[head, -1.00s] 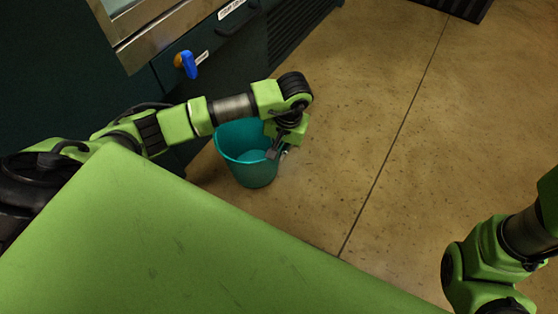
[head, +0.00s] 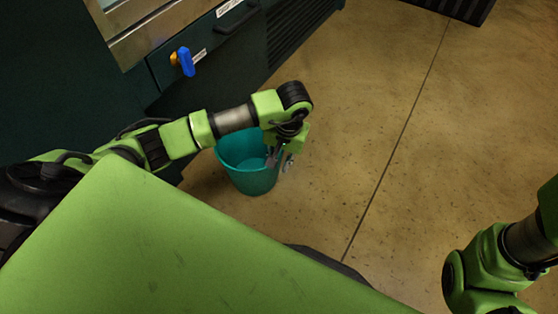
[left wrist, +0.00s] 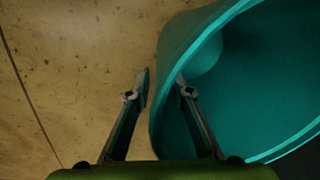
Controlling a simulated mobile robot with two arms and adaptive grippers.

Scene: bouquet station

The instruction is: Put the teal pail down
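The teal pail (head: 249,181) stands upright on the floor, as far as I can tell, beside the dark cabinet in the head view. In the left wrist view the pail (left wrist: 285,75) fills the right side, with its mouth open toward the camera. My left gripper (head: 280,161) is open at the pail's right rim. Its fingers, also in the left wrist view (left wrist: 164,88), straddle the wall, one inside the mouth and one outside, with a gap showing on the outer side. My right arm shows at the lower right, but its gripper is out of view.
The dark cabinet (head: 215,65) with a blue-and-orange handle (head: 185,62) stands behind and left of the pail. The tan floor (head: 360,90) to the right is clear. A dark slatted object (head: 462,8) is at the top edge.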

